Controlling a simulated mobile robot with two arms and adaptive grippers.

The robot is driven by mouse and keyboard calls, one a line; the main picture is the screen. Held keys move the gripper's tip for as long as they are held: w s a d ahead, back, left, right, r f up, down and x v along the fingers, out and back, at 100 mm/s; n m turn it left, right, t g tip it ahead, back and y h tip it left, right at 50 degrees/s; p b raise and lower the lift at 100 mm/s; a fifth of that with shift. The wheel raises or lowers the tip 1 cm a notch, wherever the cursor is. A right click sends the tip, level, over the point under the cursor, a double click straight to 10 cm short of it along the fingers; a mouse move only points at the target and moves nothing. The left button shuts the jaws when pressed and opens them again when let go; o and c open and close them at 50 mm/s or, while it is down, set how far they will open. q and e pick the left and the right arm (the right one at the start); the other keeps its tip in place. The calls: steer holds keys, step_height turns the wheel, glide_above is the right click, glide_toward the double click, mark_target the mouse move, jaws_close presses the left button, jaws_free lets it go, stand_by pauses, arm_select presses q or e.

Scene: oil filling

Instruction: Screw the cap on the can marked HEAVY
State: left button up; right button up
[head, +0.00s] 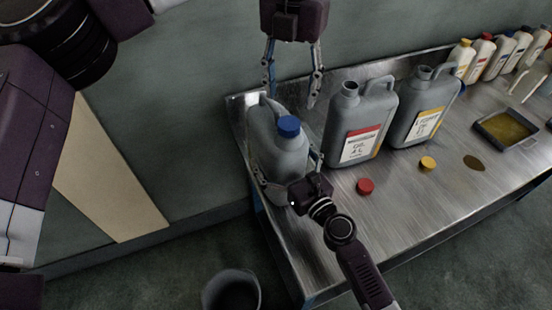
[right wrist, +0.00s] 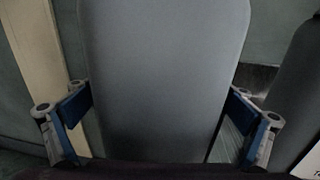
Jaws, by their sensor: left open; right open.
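A grey can with a blue cap (head: 288,126) on its neck is at the left end of the steel bench; its label is out of sight. Two open-necked grey cans are beside it: one with a red label (head: 360,146), one with a yellow label (head: 426,125). I cannot read HEAVY on any. A red cap (head: 365,186) and a yellow cap (head: 428,163) lie on the bench. My left gripper (head: 292,95) is open, pointing down above and behind the blue-capped can. My right gripper (head: 290,172) is open, its fingers either side of that can's body (right wrist: 165,75).
The steel bench (head: 400,205) has a raised back edge. Several small bottles (head: 485,55) stand at the far right, near a tray of oil (head: 505,128) and a dark spill (head: 474,162). A bucket (head: 231,292) is on the floor in front. The bench front is mostly clear.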

mark_target(289, 123)
steer(key=shift+x, duration=0.9)
arm_select(q)
steer(key=shift+d+f, duration=0.1)
arm_select(e)
steer(key=c, duration=2.5)
steer(key=shift+o, duration=0.2)
arm_select(q)
steer(key=shift+f, duration=3.95)
